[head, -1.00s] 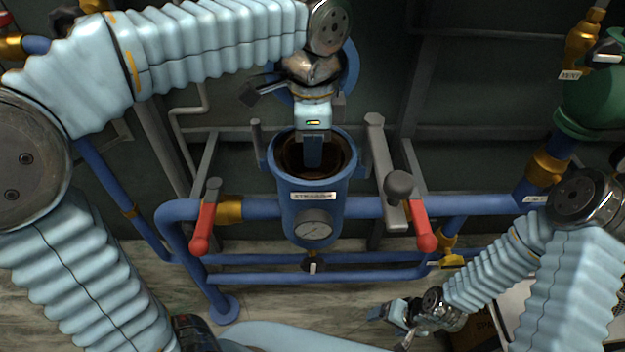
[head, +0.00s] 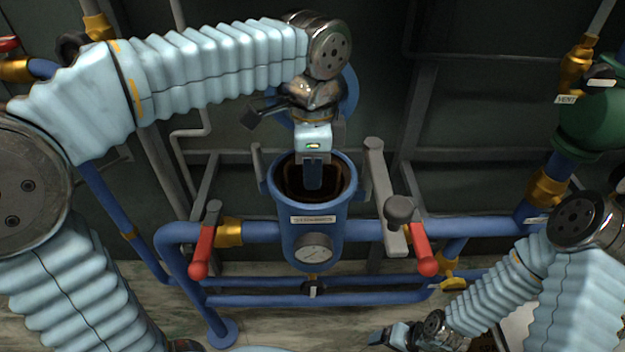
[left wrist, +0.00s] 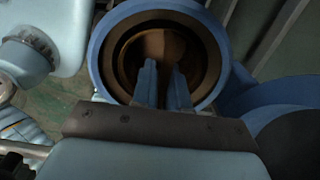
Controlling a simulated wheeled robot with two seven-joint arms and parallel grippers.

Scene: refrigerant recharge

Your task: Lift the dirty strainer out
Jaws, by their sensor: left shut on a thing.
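The blue strainer housing (head: 313,222) stands upright in the middle of the head view, its top open. The dirty strainer, a brown basket, sits inside it and shows best in the left wrist view (left wrist: 160,45). My left gripper (head: 313,176) points down into the housing mouth, shut on the strainer. In the left wrist view its fingers (left wrist: 163,82) reach inside the rim; the exact grip spot is hard to see. My right gripper (head: 385,338) is low at right, away from the housing, and its jaws are unclear.
A blue round cover (head: 346,95) is behind my left wrist. Red-handled valves (head: 203,250) and (head: 424,250) flank the housing on the blue pipe. A pressure gauge (head: 313,252) is on its front. Grey upright bars stand close on both sides. A green vessel (head: 598,118) is at right.

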